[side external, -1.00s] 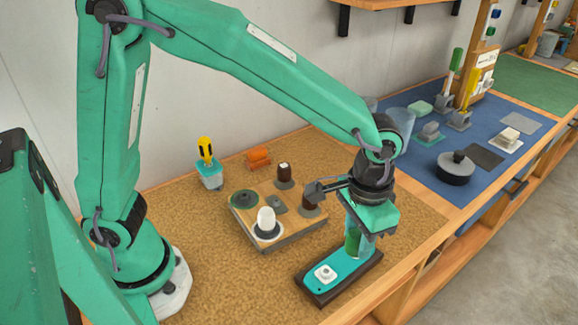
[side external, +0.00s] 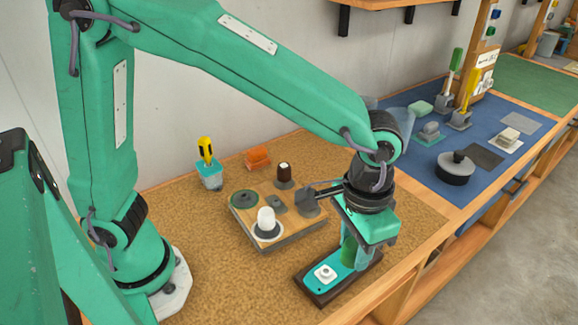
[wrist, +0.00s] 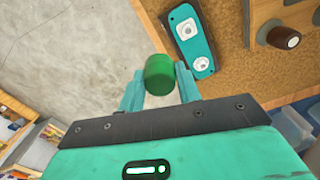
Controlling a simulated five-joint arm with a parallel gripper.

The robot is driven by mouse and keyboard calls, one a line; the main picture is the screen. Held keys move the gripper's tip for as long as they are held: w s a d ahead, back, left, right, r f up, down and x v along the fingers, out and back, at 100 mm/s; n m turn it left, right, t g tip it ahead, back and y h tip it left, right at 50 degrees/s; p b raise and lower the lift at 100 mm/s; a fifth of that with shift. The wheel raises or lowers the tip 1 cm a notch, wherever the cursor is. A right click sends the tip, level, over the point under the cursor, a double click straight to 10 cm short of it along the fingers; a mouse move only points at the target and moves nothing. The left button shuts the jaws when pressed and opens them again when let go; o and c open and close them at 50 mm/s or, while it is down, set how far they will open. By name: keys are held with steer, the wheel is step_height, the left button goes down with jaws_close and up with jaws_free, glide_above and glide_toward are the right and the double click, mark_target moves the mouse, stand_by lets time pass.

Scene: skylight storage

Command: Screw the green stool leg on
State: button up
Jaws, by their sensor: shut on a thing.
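The green stool leg (side external: 348,254) is between the fingers of my gripper (side external: 356,247), which is shut on it. In the wrist view the leg's round green end (wrist: 160,75) shows between the two teal fingertips (wrist: 160,88). The stool board (side external: 318,284) is a teal plate on a dark base, lying on the cork top below my gripper. One white socket (side external: 325,273) shows at its near-left end. In the wrist view the board (wrist: 185,14) shows two white sockets, beside the leg's end. Whether the leg touches the board is hidden.
A wooden rack (side external: 285,242) left of my gripper holds a white leg (side external: 267,219), a dark brown leg (side external: 284,170) and grey and green pieces. A teal cup with a yellow-handled tool (side external: 207,165) and an orange block (side external: 257,157) stand behind. The cork in front is clear.

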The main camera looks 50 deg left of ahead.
steer(key=shift+w+a, duration=0.25)
steer(key=shift+a, duration=0.2)
steer(key=w+a+r+n, duration=0.1)
steer(key=w+a+n, duration=0.15)
steer(key=a, duration=0.65)
steer(key=w+a+r+n, duration=0.1)
steer(key=a+n, duration=0.3)
steer(key=a, duration=0.5)
steer(key=s+a+n, duration=0.2)
steer(key=s+a, duration=0.1)
steer(key=a, duration=0.4)
steer(key=s+a+n, duration=0.3)
steer(key=a, duration=0.5)
steer(key=shift+a, duration=0.15)
steer(key=shift+w+f+n, duration=0.1)
steer(key=shift+f+n, duration=0.1)
steer(key=shift+n, duration=0.05)
steer(key=shift+f, duration=2.45)
steer(key=shift+f, duration=2.8)
